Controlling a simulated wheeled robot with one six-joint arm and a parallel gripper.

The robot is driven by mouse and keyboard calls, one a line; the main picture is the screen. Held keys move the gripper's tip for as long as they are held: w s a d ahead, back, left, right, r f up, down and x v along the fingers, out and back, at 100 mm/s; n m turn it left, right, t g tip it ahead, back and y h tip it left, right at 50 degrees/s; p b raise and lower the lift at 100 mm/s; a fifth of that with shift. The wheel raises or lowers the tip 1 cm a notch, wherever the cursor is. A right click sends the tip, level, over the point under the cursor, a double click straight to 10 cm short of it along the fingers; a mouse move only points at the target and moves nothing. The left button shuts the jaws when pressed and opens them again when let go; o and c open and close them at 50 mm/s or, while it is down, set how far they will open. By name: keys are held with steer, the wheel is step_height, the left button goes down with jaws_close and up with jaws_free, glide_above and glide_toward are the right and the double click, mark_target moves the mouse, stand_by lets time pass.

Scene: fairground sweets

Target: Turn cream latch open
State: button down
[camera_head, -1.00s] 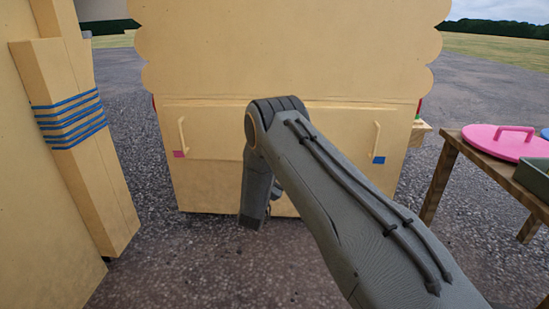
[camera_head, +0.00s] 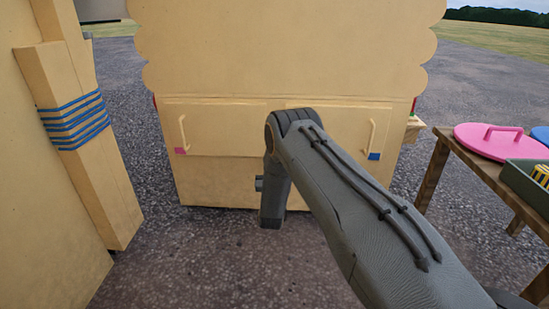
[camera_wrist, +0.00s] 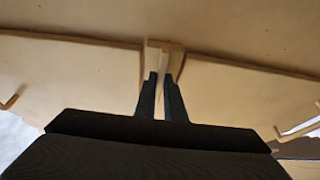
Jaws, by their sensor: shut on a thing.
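The cream latch (camera_wrist: 162,61) is a small pale bar in the gap between two cream doors in the wrist view. My gripper (camera_wrist: 161,76) is shut on it, with one dark finger on each side. The bar stands roughly in line with the gap. The left door (camera_wrist: 75,75) and right door (camera_wrist: 235,95) lie flat on either side of it. In the head view my arm hides the latch and my fingertips; the left door (camera_head: 225,130) and right door (camera_head: 335,120) look closed.
The doors carry a handle with a pink tab (camera_head: 180,151) and one with a blue tab (camera_head: 374,156). A cream post with blue bands (camera_head: 75,120) stands close on the left. A wooden table (camera_head: 465,165) on the right bears a pink lid (camera_head: 490,146) and a green tray (camera_head: 528,180).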

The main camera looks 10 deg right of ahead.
stand_by(0.4)
steer(key=c, duration=1.8)
jaws_free()
steer(key=shift+c, duration=0.2)
steer(key=p+v, duration=0.3)
steer(key=v, duration=0.5)
